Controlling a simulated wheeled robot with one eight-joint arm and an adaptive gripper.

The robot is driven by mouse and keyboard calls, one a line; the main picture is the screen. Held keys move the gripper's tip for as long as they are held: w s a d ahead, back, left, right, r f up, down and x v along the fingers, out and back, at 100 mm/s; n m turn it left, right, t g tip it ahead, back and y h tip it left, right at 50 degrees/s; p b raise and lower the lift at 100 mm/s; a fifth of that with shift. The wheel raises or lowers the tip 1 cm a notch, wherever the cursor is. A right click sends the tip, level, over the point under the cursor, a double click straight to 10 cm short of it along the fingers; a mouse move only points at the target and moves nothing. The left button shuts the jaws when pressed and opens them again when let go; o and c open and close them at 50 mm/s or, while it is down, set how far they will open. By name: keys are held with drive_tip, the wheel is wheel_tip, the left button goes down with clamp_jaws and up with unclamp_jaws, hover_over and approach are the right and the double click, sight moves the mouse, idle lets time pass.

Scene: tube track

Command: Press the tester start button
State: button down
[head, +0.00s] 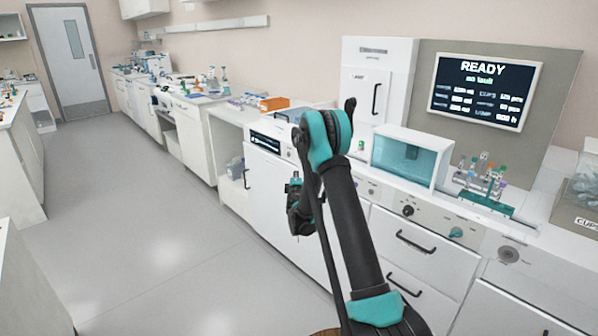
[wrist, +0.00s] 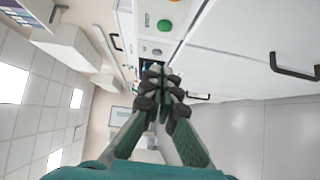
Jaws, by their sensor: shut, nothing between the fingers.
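A round green button (wrist: 164,26) shows near the top of the wrist view, on a white panel beside a white cabinet door. No label on it can be read, and I cannot pick it out in the head view, where my arm covers part of the front panel. My gripper (wrist: 160,72) is shut and empty, with its fingertips together, a little below the button in the wrist view and apart from it. In the head view my gripper (head: 295,188) hangs in front of the white cabinet below a dark display strip (head: 265,142).
A wall screen (head: 485,92) reads READY, no fault. A teal-windowed box (head: 411,155) and a rack of tubes (head: 482,182) stand on the right counter. A black knob (head: 408,210) and a teal knob (head: 456,232) sit on the front panel. The floor (head: 150,265) at left is clear.

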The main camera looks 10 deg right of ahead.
drive_tip(key=w+d, duration=0.4)
drive_tip(key=w, duration=0.7)
drive_tip(key=shift+w+f, duration=0.2)
drive_tip(key=shift+w, duration=0.1)
drive_tip(key=shift+d, duration=0.1)
